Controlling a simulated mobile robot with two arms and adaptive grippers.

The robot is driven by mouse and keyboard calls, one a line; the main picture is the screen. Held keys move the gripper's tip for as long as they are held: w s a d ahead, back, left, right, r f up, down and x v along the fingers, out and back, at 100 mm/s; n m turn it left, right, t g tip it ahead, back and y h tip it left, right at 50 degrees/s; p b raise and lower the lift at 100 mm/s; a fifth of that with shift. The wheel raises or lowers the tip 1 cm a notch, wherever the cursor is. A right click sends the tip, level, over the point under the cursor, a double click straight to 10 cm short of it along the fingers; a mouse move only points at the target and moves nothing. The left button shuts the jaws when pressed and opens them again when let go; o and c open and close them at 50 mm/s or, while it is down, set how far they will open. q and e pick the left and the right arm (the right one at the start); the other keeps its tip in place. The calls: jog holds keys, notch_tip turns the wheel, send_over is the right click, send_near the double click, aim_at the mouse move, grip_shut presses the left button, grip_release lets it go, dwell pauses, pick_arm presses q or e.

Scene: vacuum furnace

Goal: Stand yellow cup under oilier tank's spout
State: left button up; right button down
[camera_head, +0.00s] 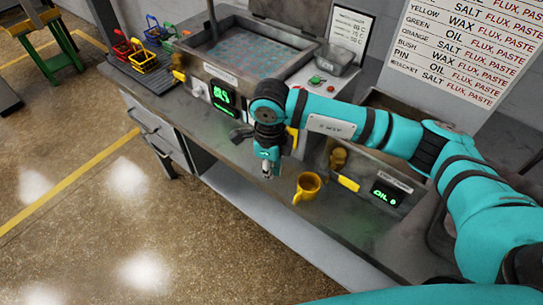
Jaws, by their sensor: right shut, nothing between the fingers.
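The yellow cup (310,184) stands upright on the grey bench, its handle toward the lower left. The oilier tank (375,168) is to its right, with a green display reading "OIL" and a yellow lever (348,183). Its brass-coloured spout (338,158) shows above and right of the cup. I cannot tell whether the cup is directly beneath it. My right gripper (267,171) points down just left of the cup, shut, empty and apart from it. My right arm hides part of the tank's top and left side. My left gripper is out of view.
A bath tank (252,52) with a green display (221,94) stands behind. Small red, yellow and blue baskets (144,58) sit on a dark mat at the back left. A sign board and wall close off the back. The bench's front edge lies close before the cup.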

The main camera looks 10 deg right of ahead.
aim_at(293, 191)
notch_tip(293, 191, down, 4)
jog(key=shift+s+d+r+p, duration=0.15)
jog(key=shift+r+p, duration=0.1)
jog(key=shift+p, duration=0.2)
jog(key=d+p, duration=0.1)
jog(key=s+d+p, duration=0.1)
jog(key=shift+s+d, duration=0.3)
jog(key=shift+s+d+f, duration=0.1)
jog(key=shift+s+d, duration=0.15)
jog(key=shift+d, duration=0.1)
jog(key=shift+w+a, duration=0.1)
jog(key=shift+f, duration=0.1)
jog(key=shift+s+d+b, duration=0.5)
jog(key=shift+d+b, duration=0.1)
jog(key=shift+d, duration=0.25)
jog(key=shift+s+d, duration=0.1)
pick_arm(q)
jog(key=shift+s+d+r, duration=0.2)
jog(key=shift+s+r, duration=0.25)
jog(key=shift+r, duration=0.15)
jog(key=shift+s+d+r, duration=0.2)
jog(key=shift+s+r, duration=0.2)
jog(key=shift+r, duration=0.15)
